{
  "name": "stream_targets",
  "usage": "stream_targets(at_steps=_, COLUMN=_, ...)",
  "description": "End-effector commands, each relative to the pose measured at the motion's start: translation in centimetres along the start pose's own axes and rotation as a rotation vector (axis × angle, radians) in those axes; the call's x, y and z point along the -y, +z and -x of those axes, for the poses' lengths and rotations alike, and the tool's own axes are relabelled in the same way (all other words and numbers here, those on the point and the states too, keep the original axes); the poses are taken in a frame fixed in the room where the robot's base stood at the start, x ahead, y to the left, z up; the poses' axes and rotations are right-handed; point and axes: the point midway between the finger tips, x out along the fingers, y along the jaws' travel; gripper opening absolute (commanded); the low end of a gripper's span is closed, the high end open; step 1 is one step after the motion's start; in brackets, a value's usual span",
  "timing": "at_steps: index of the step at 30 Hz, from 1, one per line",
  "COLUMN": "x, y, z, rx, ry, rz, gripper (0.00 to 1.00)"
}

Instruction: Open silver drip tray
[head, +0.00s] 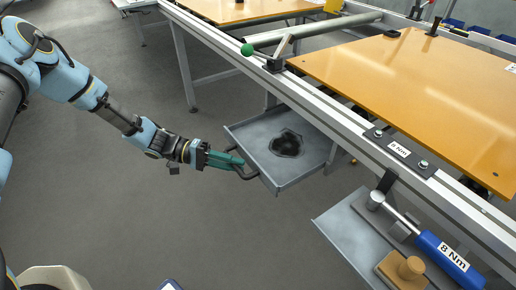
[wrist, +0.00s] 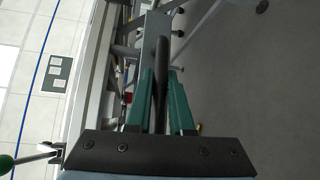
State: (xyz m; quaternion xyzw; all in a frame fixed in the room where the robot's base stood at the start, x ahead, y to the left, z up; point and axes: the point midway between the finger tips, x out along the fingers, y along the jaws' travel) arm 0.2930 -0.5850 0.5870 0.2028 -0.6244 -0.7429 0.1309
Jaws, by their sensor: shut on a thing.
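The silver drip tray (head: 272,165) is a grey metal tray with a dark stain in its middle. It sticks out from under the workbench in the head view. A dark bar handle is on its near front edge. My gripper (head: 240,165), with green fingers, is at this handle. In the wrist view the dark handle (wrist: 162,62) runs between the green fingers of my gripper (wrist: 162,95), which are shut on it. The tray's back end is hidden under the bench.
The bench's metal rail (head: 345,118) and orange top (head: 420,85) are above the tray. A second grey shelf (head: 345,232) at the right carries a blue-handled tool (head: 450,258) and a tan block (head: 400,270). A green-knobbed lever (head: 247,50) stands on the rail. The floor at left is clear.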

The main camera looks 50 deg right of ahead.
Motion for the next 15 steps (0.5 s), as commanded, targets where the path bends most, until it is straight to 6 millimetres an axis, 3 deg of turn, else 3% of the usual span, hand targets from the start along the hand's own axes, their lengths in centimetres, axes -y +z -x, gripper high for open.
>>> stream_targets(at_steps=6, x=0.9, y=3.4, z=3.5, rx=-0.004, ry=0.000, rz=0.001, gripper=0.00)
stream_targets(at_steps=15, x=1.5, y=5.2, z=5.3, rx=-0.001, ry=-0.001, rz=0.000, gripper=0.00)
